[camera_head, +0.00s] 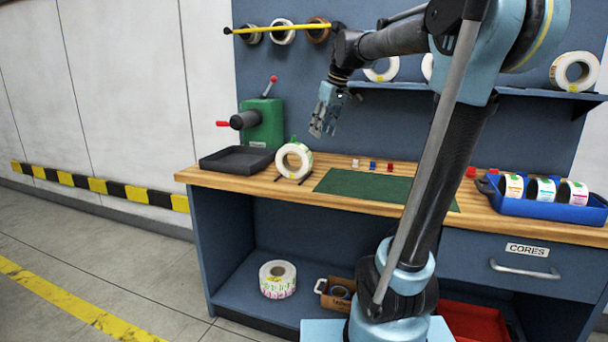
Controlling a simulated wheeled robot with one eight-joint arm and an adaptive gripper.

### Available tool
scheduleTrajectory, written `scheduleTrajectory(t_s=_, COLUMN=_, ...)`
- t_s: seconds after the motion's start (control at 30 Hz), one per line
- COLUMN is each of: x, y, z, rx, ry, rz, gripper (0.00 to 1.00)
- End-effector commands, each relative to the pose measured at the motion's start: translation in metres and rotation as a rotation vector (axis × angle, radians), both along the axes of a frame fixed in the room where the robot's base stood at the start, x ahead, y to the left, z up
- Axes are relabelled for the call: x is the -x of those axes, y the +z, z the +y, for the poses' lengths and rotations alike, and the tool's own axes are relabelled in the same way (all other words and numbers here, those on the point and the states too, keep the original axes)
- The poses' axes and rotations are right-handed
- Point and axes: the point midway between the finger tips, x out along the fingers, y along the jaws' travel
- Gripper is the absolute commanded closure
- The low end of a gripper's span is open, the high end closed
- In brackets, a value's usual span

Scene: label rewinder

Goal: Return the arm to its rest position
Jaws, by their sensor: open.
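My arm reaches up from the lower right, bends at the top right and extends left over the workbench (225,178). My gripper (318,132) hangs from its end, pointing down, above the bench top and below the shelf. It is open, with nothing seen between its fingers. A white label roll (294,160) stands upright on a small dark stand on the bench, below and left of the gripper and apart from it. My arm hides part of the bench and the back panel.
A green rewinder (262,122) with red-knobbed handles and a black tray (236,159) stand at left. A green mat (365,186) lies mid-bench. A blue tray (548,204) of rolls sits at right. A yellow rod (280,29) carries rolls. A shelf (535,93) spans the back.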

Motion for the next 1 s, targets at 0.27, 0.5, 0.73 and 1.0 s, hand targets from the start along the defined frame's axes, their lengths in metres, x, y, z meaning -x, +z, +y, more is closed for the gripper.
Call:
scheduleTrajectory(t_s=0.27, x=0.083, y=-0.067, z=-0.045, rx=0.023, ry=-0.185, rz=0.041, gripper=0.58)
scheduleTrajectory(t_s=0.5, x=0.153, y=-0.134, z=-0.077, rx=0.043, ry=-0.345, rz=0.072, gripper=0.58)
scheduleTrajectory(t_s=0.73, x=0.217, y=-0.206, z=-0.102, rx=0.059, ry=-0.501, rz=0.096, gripper=0.58)
scheduleTrajectory(t_s=1.0, x=0.274, y=-0.279, z=-0.121, rx=0.076, ry=-0.651, rz=0.115, gripper=0.58)
